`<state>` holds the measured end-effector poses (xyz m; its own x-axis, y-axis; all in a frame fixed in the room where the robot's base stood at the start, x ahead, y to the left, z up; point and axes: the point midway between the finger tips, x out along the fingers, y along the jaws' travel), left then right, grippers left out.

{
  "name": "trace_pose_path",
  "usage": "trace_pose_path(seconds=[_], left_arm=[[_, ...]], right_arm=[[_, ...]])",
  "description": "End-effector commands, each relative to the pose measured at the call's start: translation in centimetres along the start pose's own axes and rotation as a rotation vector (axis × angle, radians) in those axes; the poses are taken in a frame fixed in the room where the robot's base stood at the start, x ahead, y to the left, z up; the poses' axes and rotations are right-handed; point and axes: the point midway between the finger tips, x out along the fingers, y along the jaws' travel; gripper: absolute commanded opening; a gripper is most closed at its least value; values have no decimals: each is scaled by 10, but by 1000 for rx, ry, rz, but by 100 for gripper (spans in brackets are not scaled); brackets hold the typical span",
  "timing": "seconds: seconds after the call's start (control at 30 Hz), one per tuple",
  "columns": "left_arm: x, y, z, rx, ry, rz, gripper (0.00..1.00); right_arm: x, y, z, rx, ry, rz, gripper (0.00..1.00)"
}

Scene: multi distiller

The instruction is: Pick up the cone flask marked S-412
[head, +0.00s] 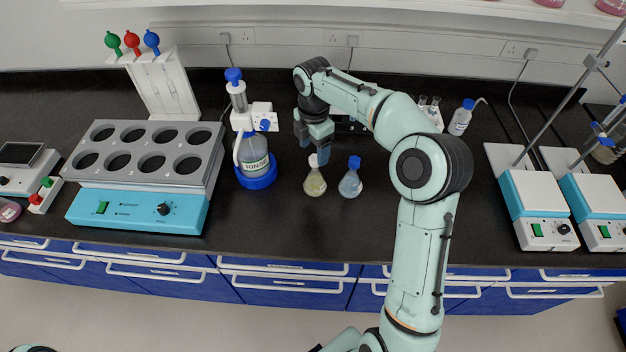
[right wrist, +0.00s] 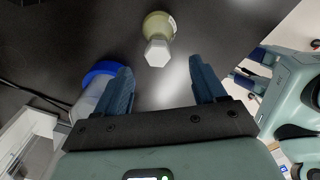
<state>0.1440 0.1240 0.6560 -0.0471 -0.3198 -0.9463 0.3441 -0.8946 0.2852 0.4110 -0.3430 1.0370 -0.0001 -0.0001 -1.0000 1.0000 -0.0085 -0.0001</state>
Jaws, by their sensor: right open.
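Two cone flasks stand upright on the black bench. One has a white stopper and yellowish liquid (head: 314,183); it also shows in the right wrist view (right wrist: 157,40). The other has a blue stopper and pale blue liquid (head: 350,184). I cannot read a mark S-412 on either. My right gripper (head: 311,146) is open and empty, just behind the white-stoppered flask. In the right wrist view its fingers (right wrist: 160,72) point toward that flask, which lies beyond the fingertips, apart from them. My left gripper is not in view.
A dispenser bottle in a blue base (head: 258,182) stands close to the left of the flasks. A heating block (head: 140,195) is farther left. Hot plates (head: 535,200) stand at the right. A small wash bottle (head: 460,118) is behind. The bench front is clear.

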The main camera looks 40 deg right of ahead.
Motion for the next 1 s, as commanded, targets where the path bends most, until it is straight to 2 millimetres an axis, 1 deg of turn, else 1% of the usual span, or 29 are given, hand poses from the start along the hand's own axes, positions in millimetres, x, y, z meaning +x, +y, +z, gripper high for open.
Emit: trace_pose_path(seconds=[0.03, 0.1, 0.2, 0.37, 0.63, 0.77, 0.97, 1.0], left_arm=[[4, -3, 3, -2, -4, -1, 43], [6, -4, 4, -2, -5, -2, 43], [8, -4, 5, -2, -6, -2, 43], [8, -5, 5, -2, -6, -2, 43], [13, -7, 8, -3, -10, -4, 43], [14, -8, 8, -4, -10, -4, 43], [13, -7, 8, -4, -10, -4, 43], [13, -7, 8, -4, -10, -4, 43]], right_arm=[[13, -1, 0, 0, 0, -4, 70], [23, -1, 0, 0, 0, -2, 70], [33, 0, 0, 1, 1, 0, 70], [43, 0, 1, 1, 1, -1, 70], [81, -2, 3, 1, 2, 0, 70], [88, -2, 3, 1, 0, 2, 70], [88, -1, 3, 1, 0, 4, 70], [88, -1, 3, 1, 0, 4, 60]])
